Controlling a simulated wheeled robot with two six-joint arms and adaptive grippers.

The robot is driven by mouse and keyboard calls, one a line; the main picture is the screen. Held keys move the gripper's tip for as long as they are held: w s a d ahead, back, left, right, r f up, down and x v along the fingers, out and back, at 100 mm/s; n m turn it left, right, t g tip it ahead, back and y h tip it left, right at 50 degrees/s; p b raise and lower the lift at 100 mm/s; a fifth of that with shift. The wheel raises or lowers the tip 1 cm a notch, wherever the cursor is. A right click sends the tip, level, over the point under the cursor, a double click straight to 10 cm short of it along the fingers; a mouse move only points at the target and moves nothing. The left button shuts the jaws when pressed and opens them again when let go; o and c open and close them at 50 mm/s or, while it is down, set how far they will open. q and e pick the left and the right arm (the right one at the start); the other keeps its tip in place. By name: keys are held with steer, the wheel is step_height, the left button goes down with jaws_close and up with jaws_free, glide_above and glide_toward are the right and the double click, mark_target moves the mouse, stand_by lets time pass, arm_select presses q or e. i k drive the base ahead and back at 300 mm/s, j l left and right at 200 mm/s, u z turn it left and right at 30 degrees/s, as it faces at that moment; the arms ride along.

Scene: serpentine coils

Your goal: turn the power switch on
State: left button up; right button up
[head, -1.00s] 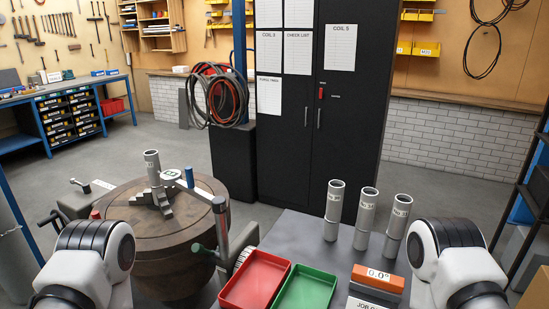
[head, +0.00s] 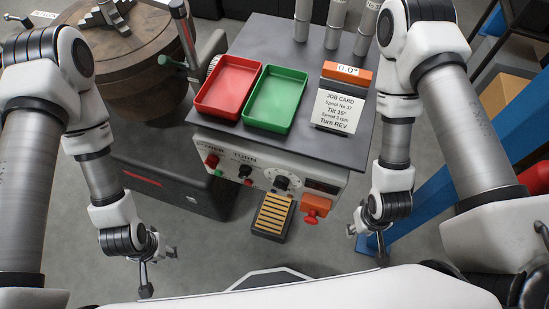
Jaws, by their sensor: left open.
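The power switch (head: 212,161) is a small red piece under a POWER label at the left end of the pale control panel (head: 228,172), below the table's front edge. A small green piece sits just under it. I cannot tell its setting at this size. My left gripper (head: 158,270) is open and empty, low over the floor, below and left of the panel and apart from it. My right gripper (head: 366,244) has its fingers apart and is empty, low to the right of the panel.
A yellow-striped pedal (head: 273,214) lies below. Red (head: 228,86) and green (head: 275,98) trays and a job card (head: 338,110) are on the table.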

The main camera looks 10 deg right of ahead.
mark_target(212, 161)
steer(key=k+z, duration=0.1)
steer(key=k, duration=0.35)
steer(key=k+l+z, duration=0.1)
steer(key=k, duration=0.35)
